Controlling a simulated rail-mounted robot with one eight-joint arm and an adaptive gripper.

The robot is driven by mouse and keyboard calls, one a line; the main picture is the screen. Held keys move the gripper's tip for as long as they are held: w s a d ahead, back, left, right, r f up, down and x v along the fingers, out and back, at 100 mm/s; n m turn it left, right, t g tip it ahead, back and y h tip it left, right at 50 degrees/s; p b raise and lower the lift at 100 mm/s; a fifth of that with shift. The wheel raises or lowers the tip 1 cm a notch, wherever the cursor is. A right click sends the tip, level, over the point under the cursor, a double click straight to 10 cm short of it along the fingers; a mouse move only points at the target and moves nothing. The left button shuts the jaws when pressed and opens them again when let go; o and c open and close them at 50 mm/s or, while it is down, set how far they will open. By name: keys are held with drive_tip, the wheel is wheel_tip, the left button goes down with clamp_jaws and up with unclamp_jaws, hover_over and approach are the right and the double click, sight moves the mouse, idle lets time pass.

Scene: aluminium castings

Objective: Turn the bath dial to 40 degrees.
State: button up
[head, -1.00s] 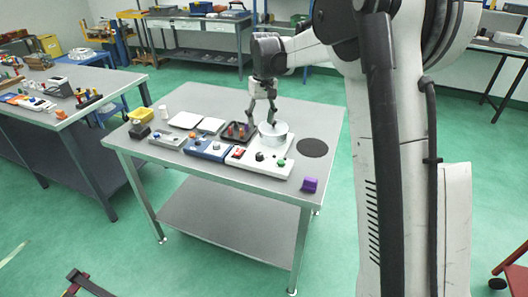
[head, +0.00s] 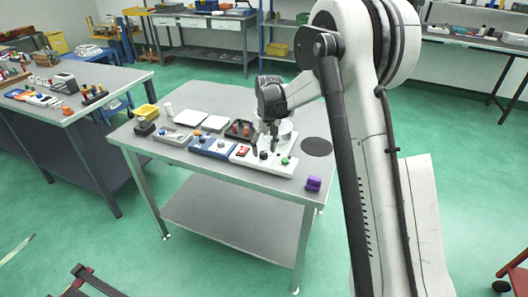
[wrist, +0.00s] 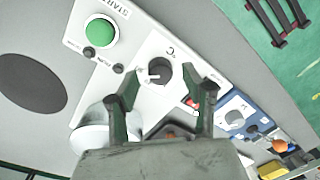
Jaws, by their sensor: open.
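The bath dial (wrist: 160,71) is a dark round knob with a white pointer, beside a "°C" mark on a white control panel (wrist: 137,50). In the head view it is a small dark knob (head: 263,155) on the white unit (head: 280,167). My gripper (wrist: 168,82) is open and empty, its fingers on either side of the dial in the wrist view; I cannot tell whether they touch it. In the head view my gripper (head: 264,139) hangs just over the unit. The scale figures cannot be read. The white round bath pot (wrist: 92,136) is partly hidden by my gripper.
A large green START button (wrist: 100,32) and two small dark knobs share the panel. A red switch (head: 243,150) and a blue unit (head: 213,147) lie to the left. A purple block (head: 313,184) and a black disc (head: 316,147) are on the right.

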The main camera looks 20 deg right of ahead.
drive_tip(key=shift+f, duration=0.7)
drive_tip(key=shift+c, duration=0.5)
clamp_jaws()
drive_tip(key=shift+n+b, duration=0.35)
drive_tip(key=shift+n, duration=0.05)
drive_tip(key=n+b, duration=0.2)
drive_tip(key=n, duration=0.1)
drive_tip(key=shift+f+n, duration=0.1)
drive_tip(key=shift+n, duration=0.2)
drive_tip(key=n+b, duration=0.2)
drive_tip(key=n, duration=0.3)
drive_tip(key=shift+g+b, duration=0.3)
drive_tip(key=shift+n, duration=0.4)
